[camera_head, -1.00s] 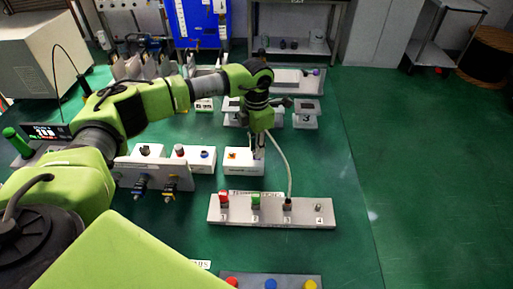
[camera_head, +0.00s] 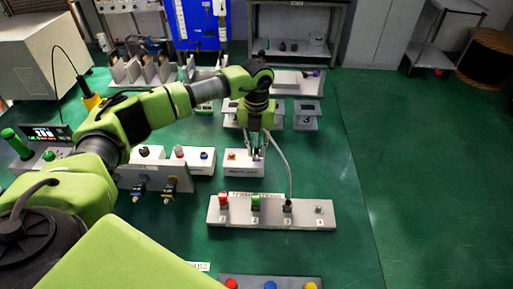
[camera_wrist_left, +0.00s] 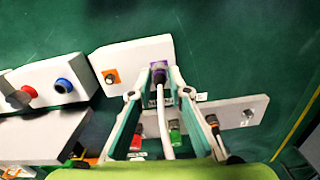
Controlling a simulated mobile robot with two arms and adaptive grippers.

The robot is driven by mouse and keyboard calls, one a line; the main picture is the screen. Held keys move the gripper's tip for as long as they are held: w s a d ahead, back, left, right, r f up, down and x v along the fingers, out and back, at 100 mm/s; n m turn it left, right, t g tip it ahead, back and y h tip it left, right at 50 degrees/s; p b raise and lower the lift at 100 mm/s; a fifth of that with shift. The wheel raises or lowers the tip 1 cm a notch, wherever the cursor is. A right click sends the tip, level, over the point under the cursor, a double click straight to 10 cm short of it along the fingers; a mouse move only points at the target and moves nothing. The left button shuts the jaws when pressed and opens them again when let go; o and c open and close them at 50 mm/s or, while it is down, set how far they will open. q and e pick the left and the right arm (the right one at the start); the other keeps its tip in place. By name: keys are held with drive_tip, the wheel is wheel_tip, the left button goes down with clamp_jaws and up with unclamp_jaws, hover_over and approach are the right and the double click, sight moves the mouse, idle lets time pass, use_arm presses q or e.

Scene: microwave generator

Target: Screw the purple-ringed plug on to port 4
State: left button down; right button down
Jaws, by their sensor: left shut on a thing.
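The purple-ringed plug (camera_wrist_left: 159,70) is between the fingertips of my left gripper (camera_wrist_left: 157,80) in the left wrist view, with a white cable running back from it. In the head view my left gripper (camera_head: 256,154) points down by the white box with the orange switch, behind the port strip (camera_head: 240,216); the plug is hard to make out there. Port 4 (camera_head: 319,209) is a bare metal connector at the strip's right end, also visible in the left wrist view (camera_wrist_left: 248,113). The plug is apart from port 4. My right gripper is not in view.
Port 1 has a red plug (camera_head: 223,201), port 2 a green one (camera_head: 255,202), and port 3 a dark plug (camera_head: 287,205) where the white cable ends. The white box (camera_head: 244,168) with an orange switch is close by. Green surface right of the strip is clear.

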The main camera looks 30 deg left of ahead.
use_arm(q)
drive_tip(key=n, duration=0.5)
drive_tip(key=shift+w+r+n, duration=0.1)
drive_tip(key=shift+r+n, duration=0.05)
drive_tip(key=shift+n, duration=0.15)
drive_tip(key=shift+n+p, duration=0.45)
drive_tip(key=shift+n, duration=1.15)
drive_tip(key=c, duration=1.9)
unclamp_jaws()
wheel_tip(320, 180, up, 12)
drive_tip(key=shift+f, duration=0.1)
